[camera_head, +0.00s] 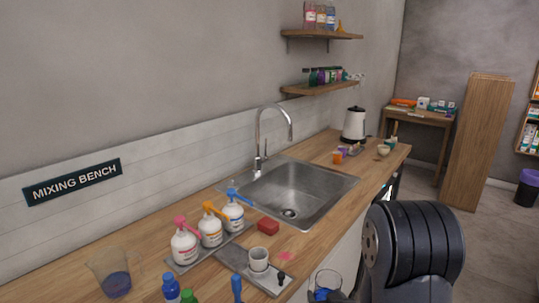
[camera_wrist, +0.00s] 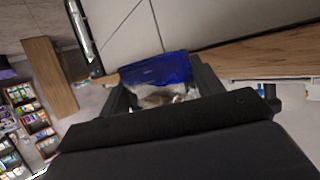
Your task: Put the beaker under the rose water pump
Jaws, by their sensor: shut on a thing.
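A clear glass beaker with blue near its base (camera_head: 325,281) is at the counter's front edge, low in the head view. My gripper (camera_wrist: 163,92) is shut on it; in the wrist view its blue part (camera_wrist: 155,70) shows between the fingers. My arm hides part of the grip in the head view. Three white pump bottles stand in a row on a grey tray (camera_head: 184,266): one with a pink pump (camera_head: 184,246), one orange (camera_head: 210,228), one blue (camera_head: 233,213). Their labels are too small to read. The beaker is apart from them, to their right.
A white cup (camera_head: 259,259) stands on a small scale (camera_head: 268,284) between the bottles and beaker. A jug (camera_head: 110,272) and coloured caps (camera_head: 171,289) are at left front. The sink (camera_head: 292,192) lies beyond.

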